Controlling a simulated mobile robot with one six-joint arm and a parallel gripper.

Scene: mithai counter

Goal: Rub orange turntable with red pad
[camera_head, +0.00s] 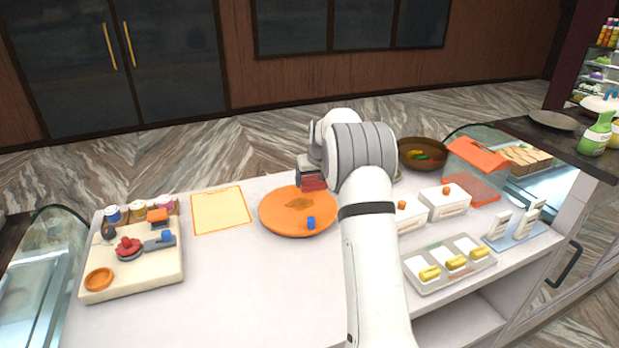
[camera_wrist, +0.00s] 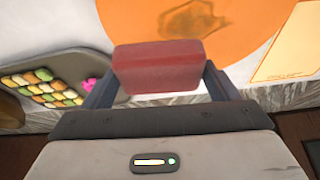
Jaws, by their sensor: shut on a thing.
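The orange turntable (camera_head: 272,212) is a round flat disc on the white counter, with a brown stain (camera_head: 299,203) on top. A small blue block (camera_head: 311,223) sits near its front edge. My gripper (camera_head: 312,176) is shut on the red pad (camera_head: 314,184), at the turntable's back right rim. In the wrist view the red pad (camera_wrist: 170,66) is between the two fingers, and the turntable (camera_wrist: 235,38) with its stain (camera_wrist: 193,18) shows beyond it. I cannot tell whether the pad touches the turntable. My arm hides part of the counter to the right.
An orange-edged sheet (camera_head: 220,210) lies left of the turntable. A cream board (camera_head: 150,270) with several small items is at far left. White boxes (camera_head: 445,203), a grey tray (camera_head: 435,285) with yellow pieces and a brown bowl (camera_head: 423,146) are right. The front middle counter is clear.

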